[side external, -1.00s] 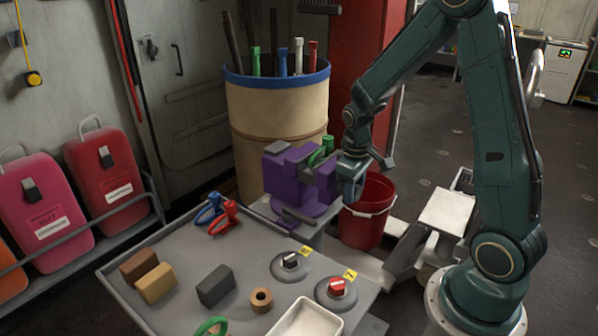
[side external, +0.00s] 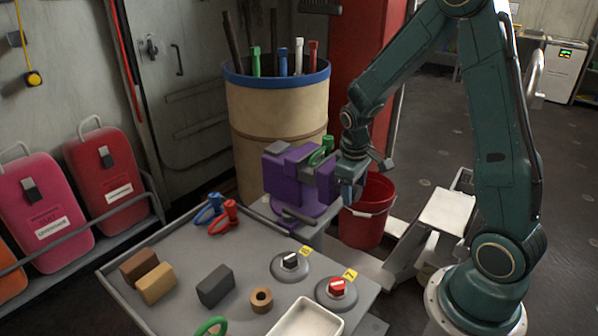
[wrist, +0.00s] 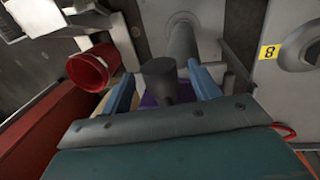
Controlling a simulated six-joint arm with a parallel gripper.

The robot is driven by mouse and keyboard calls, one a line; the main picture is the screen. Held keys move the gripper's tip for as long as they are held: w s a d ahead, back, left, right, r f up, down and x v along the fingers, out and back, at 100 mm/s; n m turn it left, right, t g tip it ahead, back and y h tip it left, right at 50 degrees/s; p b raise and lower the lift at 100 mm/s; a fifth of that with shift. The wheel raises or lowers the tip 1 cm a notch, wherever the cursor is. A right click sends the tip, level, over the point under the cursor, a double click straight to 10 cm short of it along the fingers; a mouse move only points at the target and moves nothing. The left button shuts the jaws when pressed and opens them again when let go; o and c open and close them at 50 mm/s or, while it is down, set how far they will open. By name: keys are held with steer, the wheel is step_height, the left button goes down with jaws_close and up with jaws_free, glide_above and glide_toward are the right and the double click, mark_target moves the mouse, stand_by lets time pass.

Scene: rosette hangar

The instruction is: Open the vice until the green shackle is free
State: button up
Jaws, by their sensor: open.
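The purple vice (side external: 285,178) stands at the back corner of the grey bench; a bit of its purple body shows in the wrist view (wrist: 150,101). The green shackle (side external: 322,152) sits at the top of the vice, by its jaws; whether they touch it is hard to see. My gripper (side external: 351,196) is at the vice's right side, pointing down. In the wrist view its two blue fingers (wrist: 162,88) are apart, with a dark round-ended grey part (wrist: 158,72) between them, probably the vice's handle. I cannot tell whether the fingers touch it. The shackle is not seen in the wrist view.
A red bucket (side external: 368,212) stands just right of the vice. A tan drum (side external: 277,112) with upright tools is behind it. Blue (side external: 208,209) and red (side external: 224,217) shackles, blocks (side external: 215,286), two knobs (side external: 337,292) and a white tray (side external: 306,322) are on the bench.

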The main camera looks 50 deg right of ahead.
step_height(320, 180, up, 14)
steer(key=a, duration=0.2)
steer(key=shift+a+f, duration=0.15)
steer(key=shift+f, duration=0.1)
stand_by(0.4)
steer(key=c, duration=0.9)
steer(key=shift+w+m, duration=0.1)
steer(key=shift+m, duration=0.2)
steer(key=c, duration=0.4)
steer(key=shift+w+d+m, duration=0.1)
steer(key=shift+d+m, duration=0.1)
steer(key=shift+m, duration=0.1)
jaws_close()
steer(key=d+r+m+y, duration=0.2)
steer(key=d+m, duration=0.2)
steer(key=m, duration=0.5)
steer(key=d+r+m+t+y, duration=0.1)
steer(key=d+m, duration=0.3)
steer(key=m, duration=0.5)
steer(key=shift+r+m+t+y, duration=0.3)
steer(key=shift+r+y, duration=0.4)
steer(key=shift+r, duration=0.15)
